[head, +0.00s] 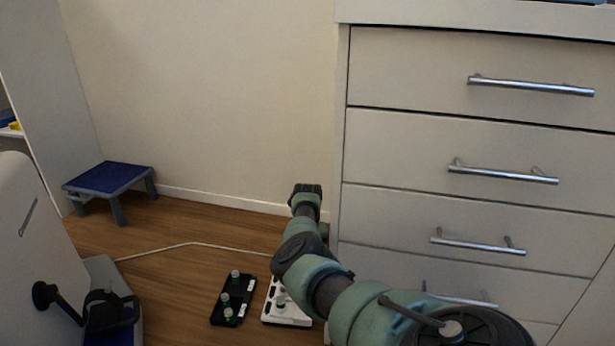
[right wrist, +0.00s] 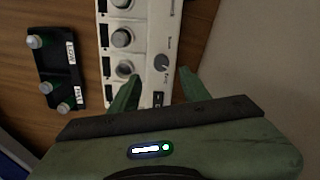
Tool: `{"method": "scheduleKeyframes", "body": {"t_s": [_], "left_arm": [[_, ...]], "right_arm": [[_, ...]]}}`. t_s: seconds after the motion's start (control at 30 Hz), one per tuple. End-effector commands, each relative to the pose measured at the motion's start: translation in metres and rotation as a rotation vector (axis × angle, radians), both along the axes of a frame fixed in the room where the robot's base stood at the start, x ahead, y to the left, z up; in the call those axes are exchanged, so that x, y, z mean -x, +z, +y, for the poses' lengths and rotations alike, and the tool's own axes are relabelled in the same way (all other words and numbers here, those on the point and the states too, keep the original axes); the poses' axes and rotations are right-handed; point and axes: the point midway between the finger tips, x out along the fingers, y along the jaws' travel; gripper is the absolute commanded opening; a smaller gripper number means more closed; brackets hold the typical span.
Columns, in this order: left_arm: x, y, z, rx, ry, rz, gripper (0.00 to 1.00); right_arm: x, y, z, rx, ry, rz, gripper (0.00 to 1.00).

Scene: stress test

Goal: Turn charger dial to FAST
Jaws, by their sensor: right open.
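The white charger (head: 284,308) lies on the wooden floor, partly covered by my right arm in the head view. In the right wrist view the charger (right wrist: 147,35) fills the upper middle, with several round grey-topped cells along its left side. A dark round dial (right wrist: 162,63) with a pale pointer mark sits on its right side; the small print around it is too blurred to read surely. My right gripper (right wrist: 158,78) is open and empty. Its fingertips appear on either side just below the dial in that view; contact cannot be told. My left gripper is not in view.
A black tray (head: 246,292) with three green-bodied, grey-topped cells lies left of the charger. A pale cable (head: 190,245) crosses the floor. A white drawer cabinet (head: 420,140) stands right, and a blue-topped stool (head: 110,177) stands at the back left.

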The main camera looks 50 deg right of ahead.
Motion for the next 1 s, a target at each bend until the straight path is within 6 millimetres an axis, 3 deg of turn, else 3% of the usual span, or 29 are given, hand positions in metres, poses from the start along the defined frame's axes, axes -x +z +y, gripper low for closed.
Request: {"method": "scheduleKeyframes", "body": {"t_s": [0.5, 0.83, 0.87, 1.0], "left_arm": [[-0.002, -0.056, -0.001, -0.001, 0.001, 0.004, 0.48], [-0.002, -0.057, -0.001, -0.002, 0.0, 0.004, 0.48], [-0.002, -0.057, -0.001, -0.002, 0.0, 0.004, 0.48], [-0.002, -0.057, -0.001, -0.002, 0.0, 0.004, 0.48]], "right_arm": [[0.001, -0.072, -0.001, 0.006, 0.004, 0.005, 0.47], [0.001, -0.075, -0.001, 0.006, 0.004, 0.005, 0.47], [0.001, -0.075, -0.001, 0.006, 0.004, 0.005, 0.44], [0.001, -0.075, -0.001, 0.006, 0.004, 0.005, 0.05]]}}
